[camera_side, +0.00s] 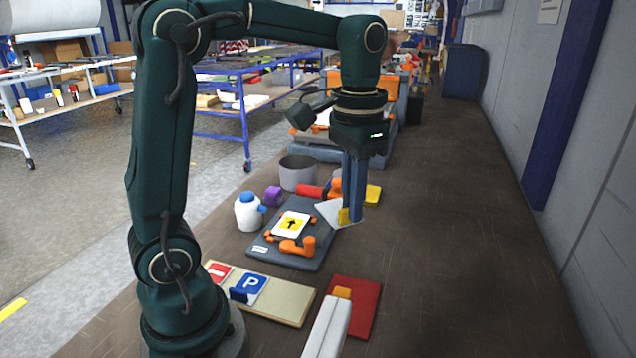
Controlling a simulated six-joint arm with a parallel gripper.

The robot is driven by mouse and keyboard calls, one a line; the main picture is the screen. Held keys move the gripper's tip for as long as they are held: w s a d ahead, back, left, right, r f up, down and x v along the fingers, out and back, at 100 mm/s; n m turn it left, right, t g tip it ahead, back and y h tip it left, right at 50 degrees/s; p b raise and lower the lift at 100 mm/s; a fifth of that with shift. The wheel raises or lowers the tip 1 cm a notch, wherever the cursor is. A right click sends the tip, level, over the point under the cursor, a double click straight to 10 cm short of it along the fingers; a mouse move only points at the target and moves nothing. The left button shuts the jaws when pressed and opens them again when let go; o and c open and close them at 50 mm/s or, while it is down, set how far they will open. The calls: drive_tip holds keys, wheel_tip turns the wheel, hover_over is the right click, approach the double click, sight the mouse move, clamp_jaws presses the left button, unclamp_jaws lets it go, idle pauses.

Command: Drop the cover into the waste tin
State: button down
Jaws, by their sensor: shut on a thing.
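My gripper (351,218) points down over the right side of the dark board, shut on a thin pale sheet, which I take for the cover (328,210). The sheet sticks out to both sides of the fingers, with a yellow patch beside them. It looks tilted; I cannot tell how far above the table it is. The waste tin (298,174) is a grey, open-topped cylinder standing behind the dark board, to the left of and beyond my gripper. Its inside is mostly hidden.
A white bottle (249,212), purple roll (272,196) and red cylinder (311,192) stand near the tin. In front lie a sign tray (290,305) and red mat (366,305). The right tabletop is clear.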

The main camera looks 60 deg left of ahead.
drive_tip(key=shift+w+m, duration=0.3)
drive_tip(key=shift+m, duration=0.9)
drive_tip(key=w+a+f+m, duration=0.1)
drive_tip(key=a+f+m, duration=0.2)
drive_tip(key=a, duration=0.3)
drive_tip(key=a+f+m, duration=0.2)
drive_tip(key=a+m, duration=0.2)
drive_tip(key=a, duration=0.1)
drive_tip(key=w+d+f, duration=0.2)
drive_tip(key=d, duration=0.1)
drive_tip(key=w+d+f, duration=0.2)
drive_tip(key=d, duration=0.1)
drive_tip(key=w+d+f, duration=0.2)
drive_tip(key=d+f, duration=0.1)
drive_tip(key=shift+w, duration=0.35)
drive_tip(key=shift+f, duration=2.05)
drive_tip(key=c, duration=1)
unclamp_jaws()
drive_tip(key=shift+f, duration=0.1)
